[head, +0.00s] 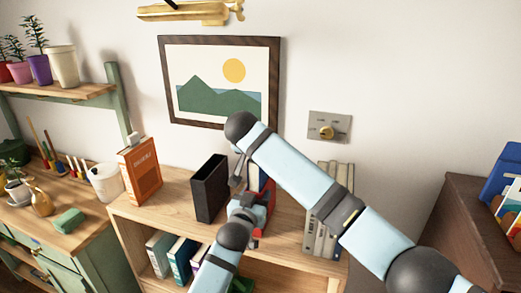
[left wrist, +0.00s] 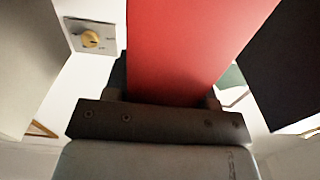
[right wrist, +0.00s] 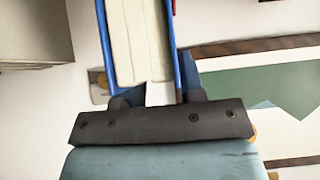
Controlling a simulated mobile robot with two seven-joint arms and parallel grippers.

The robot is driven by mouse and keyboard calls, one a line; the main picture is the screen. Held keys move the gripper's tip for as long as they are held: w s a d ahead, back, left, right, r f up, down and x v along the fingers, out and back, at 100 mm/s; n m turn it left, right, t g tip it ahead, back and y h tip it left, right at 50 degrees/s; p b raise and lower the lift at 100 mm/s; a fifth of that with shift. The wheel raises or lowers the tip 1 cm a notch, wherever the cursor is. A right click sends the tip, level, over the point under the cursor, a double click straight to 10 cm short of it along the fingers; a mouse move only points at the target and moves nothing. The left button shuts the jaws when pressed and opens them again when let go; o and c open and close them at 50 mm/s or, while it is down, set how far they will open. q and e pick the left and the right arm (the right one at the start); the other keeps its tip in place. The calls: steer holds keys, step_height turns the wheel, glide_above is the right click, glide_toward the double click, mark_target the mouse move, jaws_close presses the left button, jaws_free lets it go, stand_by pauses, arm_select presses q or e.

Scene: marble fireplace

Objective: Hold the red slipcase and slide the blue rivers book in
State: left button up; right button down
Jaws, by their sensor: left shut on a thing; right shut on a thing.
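The red slipcase (left wrist: 185,50) fills the middle of the left wrist view. My left gripper (left wrist: 160,98) is shut on it. In the head view my left gripper (head: 258,203) is above the low bookcase, with red parts of the slipcase showing around it. My right gripper (right wrist: 157,98) is shut on the blue book (right wrist: 186,62), whose pale page block faces the right wrist camera. A thin red edge shows beside the book's top there. In the head view the right arm hides most of the book. I cannot tell whether the book is inside the slipcase.
On the bookcase top (head: 165,198), a black upright box (head: 210,188) stands left of my grippers and an orange book (head: 141,170) farther left. Grey-beige volumes (head: 328,215) stand on the right. A framed picture (head: 218,83) hangs on the wall behind.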

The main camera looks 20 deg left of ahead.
arm_select(q)
steer(key=shift+f, duration=0.1)
arm_select(e)
steer(key=shift+f, duration=1.95)
steer(key=c, duration=0.7)
jaws_free()
steer(key=shift+o, duration=0.3)
steer(key=shift+f, duration=0.15)
steer(key=v, duration=1.2)
arm_select(q)
steer(key=o, duration=1.1)
steer(key=shift+c, duration=0.2)
